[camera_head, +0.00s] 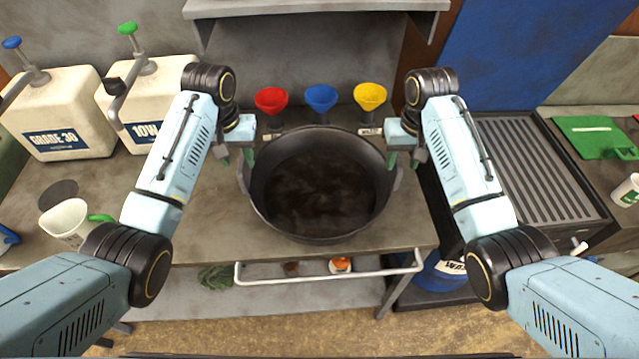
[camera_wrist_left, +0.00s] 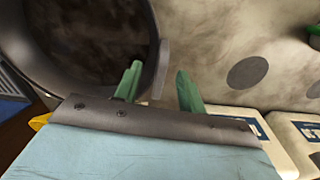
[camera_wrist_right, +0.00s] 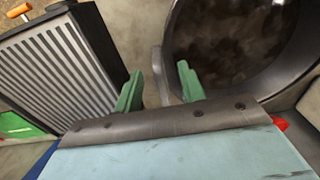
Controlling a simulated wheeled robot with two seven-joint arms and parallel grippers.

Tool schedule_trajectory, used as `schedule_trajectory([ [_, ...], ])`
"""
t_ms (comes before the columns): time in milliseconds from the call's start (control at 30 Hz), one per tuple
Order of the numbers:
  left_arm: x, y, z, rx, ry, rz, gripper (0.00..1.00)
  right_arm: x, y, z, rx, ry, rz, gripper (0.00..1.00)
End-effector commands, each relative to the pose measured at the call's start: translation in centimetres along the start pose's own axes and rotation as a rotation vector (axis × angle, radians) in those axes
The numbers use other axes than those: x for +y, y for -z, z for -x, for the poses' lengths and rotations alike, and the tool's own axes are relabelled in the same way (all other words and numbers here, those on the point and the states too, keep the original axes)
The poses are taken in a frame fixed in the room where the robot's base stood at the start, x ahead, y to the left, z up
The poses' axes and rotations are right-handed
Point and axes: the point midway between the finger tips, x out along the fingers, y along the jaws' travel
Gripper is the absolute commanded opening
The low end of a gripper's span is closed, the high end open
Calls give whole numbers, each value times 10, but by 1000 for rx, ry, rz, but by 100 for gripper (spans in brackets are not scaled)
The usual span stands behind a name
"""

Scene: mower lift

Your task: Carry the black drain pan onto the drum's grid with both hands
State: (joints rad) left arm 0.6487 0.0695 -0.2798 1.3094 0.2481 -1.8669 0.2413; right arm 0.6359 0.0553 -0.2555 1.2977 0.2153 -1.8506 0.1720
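The black drain pan (camera_head: 318,235) stands on the workbench, dark and dirty inside, with a lug handle on each side. My left gripper (camera_head: 236,157) is at its left handle; in the left wrist view the handle (camera_wrist_left: 160,70) lies between the open green fingers (camera_wrist_left: 158,88), with gaps visible. My right gripper (camera_head: 404,158) is at the right handle; in the right wrist view that handle (camera_wrist_right: 160,78) stands between the open fingers (camera_wrist_right: 159,88). The ribbed grid (camera_head: 530,165) is to the right of the bench, and shows in the right wrist view (camera_wrist_right: 55,70).
Red (camera_head: 271,100), blue (camera_head: 321,98) and yellow (camera_head: 370,96) funnels stand behind the pan. Two white jugs (camera_head: 62,110) and a white measuring jug (camera_head: 66,222) are at left. A shelf (camera_head: 315,8) hangs above; a rail (camera_head: 325,274) runs along the bench front.

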Motion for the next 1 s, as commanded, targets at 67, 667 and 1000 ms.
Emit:
schedule_trajectory([
  [67, -1, 20, 22, -13, 10, 19, 40, 1, 20, 22, -14, -7, -13, 40],
  [667, -4, 47, 61, -48, 25, 61, 40, 4, 47, 58, -50, -19, -44, 40],
  [1000, -5, 44, 21, -52, 26, 60, 40, 5, 44, 19, -54, -20, -44, 40],
])
